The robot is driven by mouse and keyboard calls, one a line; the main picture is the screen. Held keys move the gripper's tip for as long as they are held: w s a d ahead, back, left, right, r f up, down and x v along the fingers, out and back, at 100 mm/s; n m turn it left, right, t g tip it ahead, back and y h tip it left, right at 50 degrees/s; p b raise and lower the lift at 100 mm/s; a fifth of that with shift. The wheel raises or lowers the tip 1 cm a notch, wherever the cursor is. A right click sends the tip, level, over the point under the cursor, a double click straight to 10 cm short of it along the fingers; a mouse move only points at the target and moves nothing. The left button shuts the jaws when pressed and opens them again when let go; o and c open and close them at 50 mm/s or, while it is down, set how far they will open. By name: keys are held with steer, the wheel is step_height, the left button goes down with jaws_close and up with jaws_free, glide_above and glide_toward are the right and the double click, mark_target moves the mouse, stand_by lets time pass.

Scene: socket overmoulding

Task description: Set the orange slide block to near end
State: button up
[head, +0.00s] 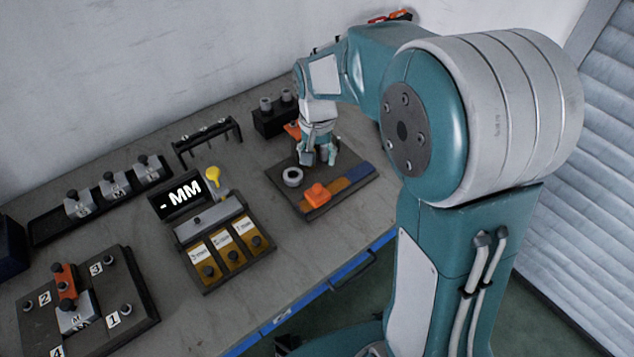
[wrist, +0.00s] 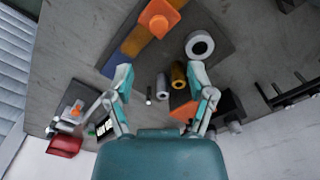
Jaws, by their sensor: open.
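The orange slide block (head: 317,196) sits on a dark base plate (head: 281,182), at the left end of a strip with a brown-orange band (head: 338,186) and a blue band (head: 358,172). In the wrist view the block (wrist: 158,18) is at the top, beyond my fingertips, with the blue band (wrist: 113,65) at the strip's opposite end. My gripper (head: 318,161) is open above the rear part of the plate, behind the block and apart from it. Its two fingers show in the wrist view (wrist: 163,80), with nothing clearly held between them.
A pale ring (head: 292,177) stands on the plate left of my gripper. A dark holder with grey cylinders (head: 275,108) is behind. A display box (head: 184,194), a yellow knob (head: 212,174) and a numbered fixture (head: 85,300) stand left. The table's front edge is blue.

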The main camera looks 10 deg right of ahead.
mark_target(318, 186)
step_height(318, 186, down, 10)
steer(key=shift+r, duration=0.1)
stand_by(0.4)
jaws_close()
